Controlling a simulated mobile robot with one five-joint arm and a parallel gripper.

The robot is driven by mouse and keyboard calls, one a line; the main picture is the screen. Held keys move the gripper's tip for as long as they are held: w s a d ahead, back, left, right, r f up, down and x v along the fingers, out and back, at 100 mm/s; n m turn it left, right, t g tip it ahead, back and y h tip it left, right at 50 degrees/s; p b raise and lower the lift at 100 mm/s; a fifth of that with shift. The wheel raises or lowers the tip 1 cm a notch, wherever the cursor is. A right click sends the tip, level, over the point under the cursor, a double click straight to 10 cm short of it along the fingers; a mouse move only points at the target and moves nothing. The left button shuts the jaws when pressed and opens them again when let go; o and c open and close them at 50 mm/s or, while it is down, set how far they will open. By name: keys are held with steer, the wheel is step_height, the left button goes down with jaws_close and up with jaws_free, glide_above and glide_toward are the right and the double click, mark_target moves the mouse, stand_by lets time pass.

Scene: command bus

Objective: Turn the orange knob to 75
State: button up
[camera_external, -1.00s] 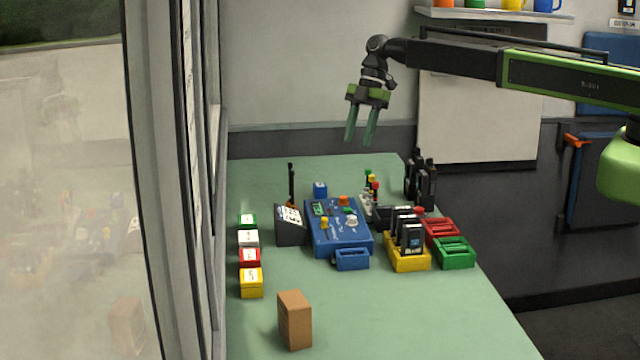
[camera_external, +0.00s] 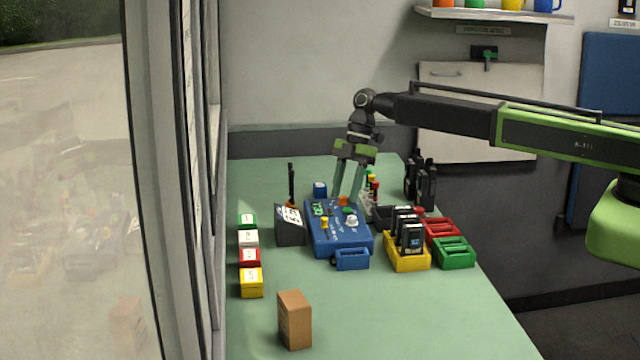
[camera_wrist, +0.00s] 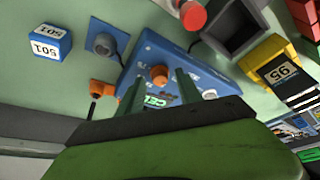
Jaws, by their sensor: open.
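The orange knob (camera_external: 344,201) sits at the back of the sloped blue control panel (camera_external: 322,240). My gripper (camera_external: 347,197) is open and points down, its fingertips close around the knob's place at the panel's back edge. In the wrist view the orange knob (camera_wrist: 159,75) shows between the two green fingers of my gripper (camera_wrist: 157,86), apart from both. I cannot tell how far above the panel the tips are. The knob's pointer and scale are too small to read. A green display (camera_external: 320,209) is lit on the panel, partly hidden by a finger in the wrist view.
Yellow (camera_external: 408,264), red and green crates are to the right. Small coloured boxes line the left, and a brown block (camera_external: 295,320) stands in front.

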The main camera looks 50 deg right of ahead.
jaws_close()
